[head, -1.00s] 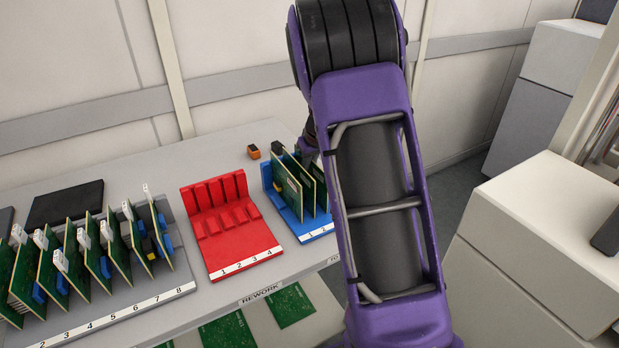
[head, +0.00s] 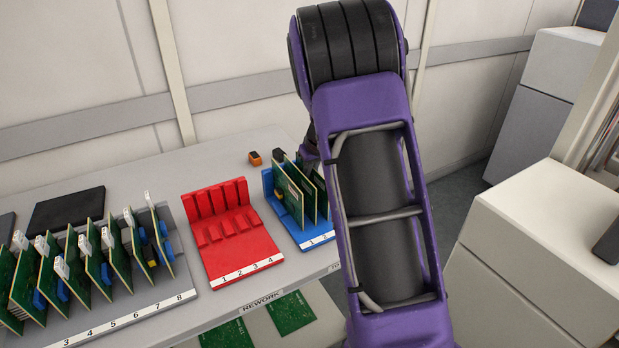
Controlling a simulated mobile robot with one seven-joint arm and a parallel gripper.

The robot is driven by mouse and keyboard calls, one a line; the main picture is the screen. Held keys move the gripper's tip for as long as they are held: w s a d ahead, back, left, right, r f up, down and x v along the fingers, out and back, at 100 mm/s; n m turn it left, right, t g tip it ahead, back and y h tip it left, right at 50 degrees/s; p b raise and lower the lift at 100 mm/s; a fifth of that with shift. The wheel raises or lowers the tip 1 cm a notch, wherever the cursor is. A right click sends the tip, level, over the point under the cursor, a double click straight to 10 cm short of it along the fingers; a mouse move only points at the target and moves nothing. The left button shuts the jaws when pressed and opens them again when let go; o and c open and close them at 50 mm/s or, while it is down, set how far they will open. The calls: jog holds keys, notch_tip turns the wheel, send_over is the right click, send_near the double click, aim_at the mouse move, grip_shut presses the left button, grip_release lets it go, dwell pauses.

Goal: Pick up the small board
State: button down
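Several green boards (head: 288,196) stand upright in the blue rack (head: 318,240), just left of my arm. I cannot tell which one is the small board. My purple and black forearm covers the right part of this rack. A little of my wrist shows behind the forearm, beside the boards' upper edges. My gripper's fingers cannot be made out; they are hidden or out of view. A black block shows at the top of the boards, and I cannot tell what it belongs to.
The red rack (head: 240,262) is empty. The grey rack (head: 150,303) at left holds several green boards with white tabs. A black slab (head: 66,210) and an orange block (head: 255,158) lie behind. Flat green boards (head: 290,313) lie on a lower shelf. A white cabinet (head: 545,230) stands at right.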

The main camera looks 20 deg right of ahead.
notch_tip(320, 180, up, 18)
jog(key=p, duration=0.3)
jog(key=shift+r, duration=0.25)
dwell(0.5)
